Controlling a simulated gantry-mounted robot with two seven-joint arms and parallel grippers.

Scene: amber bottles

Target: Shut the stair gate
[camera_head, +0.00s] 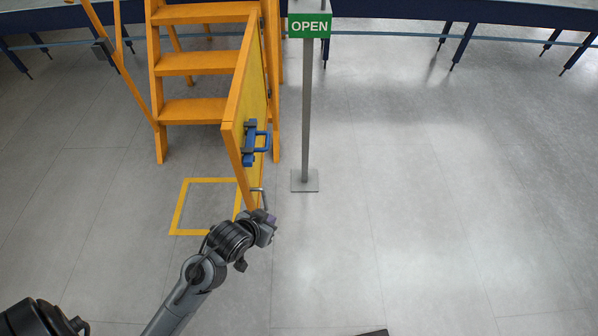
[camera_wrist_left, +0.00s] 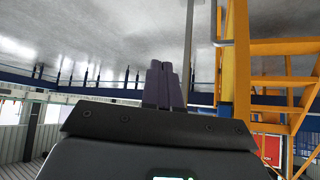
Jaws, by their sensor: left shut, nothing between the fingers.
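The yellow stair gate (camera_head: 236,133) stands swung open in the head view. It juts from the right side of the orange steps (camera_head: 191,63) toward me. A blue latch handle (camera_head: 262,141) is on its right face, and a grey bent bar (camera_head: 258,191) shows near its lower end. My left gripper (camera_head: 270,219) is just below the gate's near end, to its right. In the left wrist view its dark fingers (camera_wrist_left: 166,84) are together and empty, left of the upright gate edge (camera_wrist_left: 241,60). I cannot tell whether it touches the gate. My right gripper is not in view.
A grey post (camera_head: 306,110) with a green OPEN sign (camera_head: 310,25) stands right of the gate on a square base. A yellow floor outline (camera_head: 178,205) lies before the steps. Blue-legged conveyors (camera_head: 455,15) run along the back. The floor at right is clear.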

